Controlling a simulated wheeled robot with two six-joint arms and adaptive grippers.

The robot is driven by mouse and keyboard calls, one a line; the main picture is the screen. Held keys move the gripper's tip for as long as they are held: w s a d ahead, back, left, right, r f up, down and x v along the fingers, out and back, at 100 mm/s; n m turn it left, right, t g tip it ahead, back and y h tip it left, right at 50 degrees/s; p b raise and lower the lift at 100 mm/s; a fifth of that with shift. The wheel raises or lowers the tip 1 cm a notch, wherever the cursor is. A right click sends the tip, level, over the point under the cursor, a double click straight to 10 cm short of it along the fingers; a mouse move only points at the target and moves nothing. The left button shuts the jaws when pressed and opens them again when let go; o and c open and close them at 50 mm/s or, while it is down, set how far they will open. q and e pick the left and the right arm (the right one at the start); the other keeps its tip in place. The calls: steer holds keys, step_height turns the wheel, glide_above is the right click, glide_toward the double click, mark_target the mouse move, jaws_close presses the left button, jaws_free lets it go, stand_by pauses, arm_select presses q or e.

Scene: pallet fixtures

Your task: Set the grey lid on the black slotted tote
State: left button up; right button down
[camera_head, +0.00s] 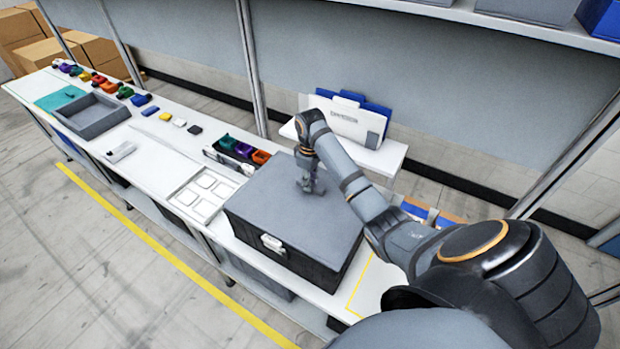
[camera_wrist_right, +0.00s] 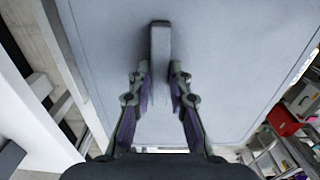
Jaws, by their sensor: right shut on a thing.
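The grey lid (camera_head: 285,210) is a broad flat plate lying level over the top of the black slotted tote (camera_head: 318,270). Its edges look lined up with the tote's walls, and I see no clear gap, though the far side is hidden. The tote stands on the white bench with a light latch on its front. My right gripper (camera_head: 311,184) points down at the lid's middle, shut on its raised grey handle. In the right wrist view the handle (camera_wrist_right: 160,40) runs between the fingers (camera_wrist_right: 160,74), above the lid's flat face. My left gripper is out of view.
The white bench (camera_head: 150,165) carries a white compartment tray (camera_head: 203,192) left of the tote, a rack of coloured bins (camera_head: 240,150), and a grey open tray (camera_head: 92,115) farther left. A small shelf with folders (camera_head: 345,118) stands behind. Upright posts rise behind the bench.

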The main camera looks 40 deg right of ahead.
steer(key=shift+w, duration=0.15)
steer(key=shift+w+f, duration=0.1)
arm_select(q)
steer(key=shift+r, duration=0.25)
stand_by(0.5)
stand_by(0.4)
arm_select(e)
steer(key=shift+f, duration=0.7)
stand_by(0.7)
